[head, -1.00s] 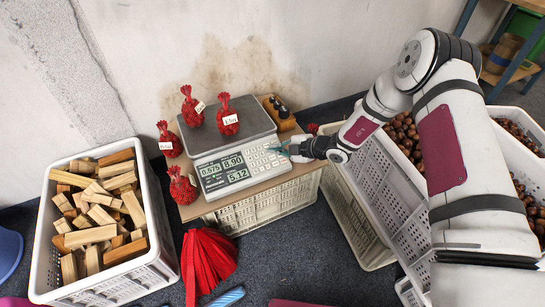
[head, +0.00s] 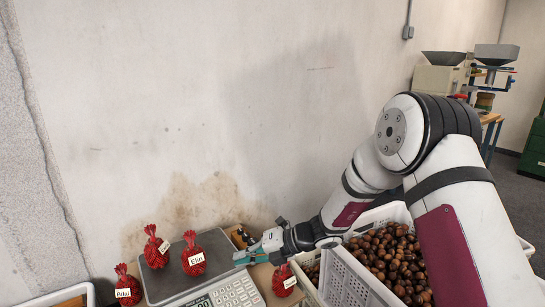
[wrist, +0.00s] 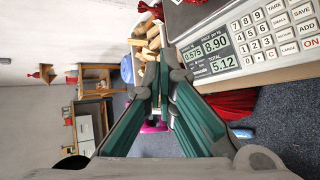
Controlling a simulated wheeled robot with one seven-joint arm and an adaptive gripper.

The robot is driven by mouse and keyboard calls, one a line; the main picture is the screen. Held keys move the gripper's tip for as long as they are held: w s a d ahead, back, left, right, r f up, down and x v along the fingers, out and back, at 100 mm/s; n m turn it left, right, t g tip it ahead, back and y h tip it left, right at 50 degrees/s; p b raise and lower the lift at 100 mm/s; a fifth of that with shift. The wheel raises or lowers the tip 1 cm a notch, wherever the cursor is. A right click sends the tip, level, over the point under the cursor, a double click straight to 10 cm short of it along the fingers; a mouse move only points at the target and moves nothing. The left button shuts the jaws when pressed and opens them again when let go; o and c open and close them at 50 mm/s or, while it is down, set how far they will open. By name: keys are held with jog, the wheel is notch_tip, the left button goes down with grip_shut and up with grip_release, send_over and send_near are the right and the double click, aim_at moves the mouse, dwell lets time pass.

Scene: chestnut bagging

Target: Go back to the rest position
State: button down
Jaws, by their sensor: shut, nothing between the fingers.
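My gripper (head: 250,258), with teal fingers, is shut and empty above the right side of the scale (head: 215,246) in the head view. In the wrist view its fingertips (wrist: 165,62) meet in front of the scale's display and keypad (wrist: 235,50). Two red net bags, one at the left (head: 154,248) and one labelled (head: 194,256), stand on the scale plate. Another labelled red bag (head: 127,288) is left of the scale. A further one (head: 284,281) is to the right, just below my gripper.
A white crate of chestnuts (head: 350,270) stands right of the scale, under my arm. The wall (head: 230,110) is close behind. A crate of wood blocks (wrist: 150,42) and a shelf (wrist: 95,100) show in the wrist view. Machines (head: 440,75) stand far right.

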jog(key=s+d+r+n+g+h, duration=0.2)
jog(key=s+d+r+n, duration=0.2)
jog(key=s+r+n, duration=0.6)
jog(key=s+d+r+n+g+h, duration=0.1)
jog(key=s+d+r+n+h, duration=0.1)
jog(key=s+d+r+n, duration=0.55)
jog(key=s+d+r+n+h, duration=0.1)
jog(key=s+d+n+h, duration=0.2)
jog(key=s+d+n, duration=0.45)
jog(key=s+d+n+t+h, duration=0.1)
jog(key=s+d+n+h, duration=0.2)
jog(key=s, duration=0.7)
jog(key=s+d+r+n+h, duration=0.1)
jog(key=s+d+n+h, duration=0.1)
jog(key=s+d+n, duration=0.45)
notch_tip(320, 180, up, 32)
jog(key=s+a+t+p, duration=0.1)
jog(key=t+p, duration=0.3)
jog(key=p, duration=2.7)
jog(key=shift+s+r, duration=0.25)
jog(key=shift+s, duration=0.1)
jog(key=shift+a, duration=0.15)
